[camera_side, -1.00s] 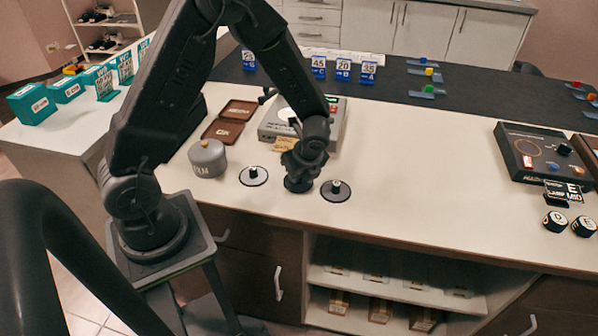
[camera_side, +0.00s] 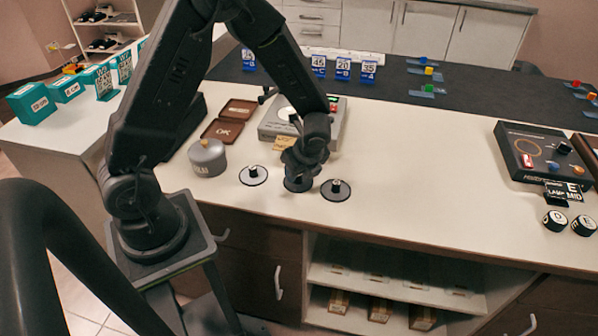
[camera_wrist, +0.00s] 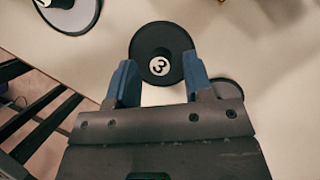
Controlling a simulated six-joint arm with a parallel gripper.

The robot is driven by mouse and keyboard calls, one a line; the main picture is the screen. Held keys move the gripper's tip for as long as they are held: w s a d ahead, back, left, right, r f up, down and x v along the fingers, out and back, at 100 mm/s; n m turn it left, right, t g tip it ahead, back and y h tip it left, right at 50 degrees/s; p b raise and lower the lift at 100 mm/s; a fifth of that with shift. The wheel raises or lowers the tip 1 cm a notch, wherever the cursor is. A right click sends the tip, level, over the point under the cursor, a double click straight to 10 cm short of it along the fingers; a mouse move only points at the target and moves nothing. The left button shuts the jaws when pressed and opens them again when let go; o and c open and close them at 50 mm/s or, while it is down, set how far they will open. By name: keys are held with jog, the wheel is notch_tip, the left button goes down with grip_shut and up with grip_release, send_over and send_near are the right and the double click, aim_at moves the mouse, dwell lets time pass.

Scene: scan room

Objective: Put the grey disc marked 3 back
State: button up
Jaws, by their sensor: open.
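In the wrist view my gripper (camera_wrist: 161,82) is open, with one blue finger on each side of the disc's near part. Whether the fingers touch the disc cannot be told.
A grey canister (camera_side: 207,160), a brown tray (camera_side: 222,131) and a scale-like device (camera_side: 335,128) stand behind.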

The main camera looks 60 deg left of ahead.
jog(key=v, duration=1.1)
jog(key=s+d+r+n+t+h, duration=0.2)
jog(key=s+r+n, duration=0.5)
jog(key=n, duration=0.2)
jog(key=s+d+r+n+t+h, duration=0.2)
jog(key=s+d+r+n+t, duration=0.1)
jog(key=s+r+n, duration=0.5)
jog(key=shift+d+n+t+h, duration=0.2)
jog(key=shift+n+t+h, duration=0.1)
jog(key=shift+n, duration=0.2)
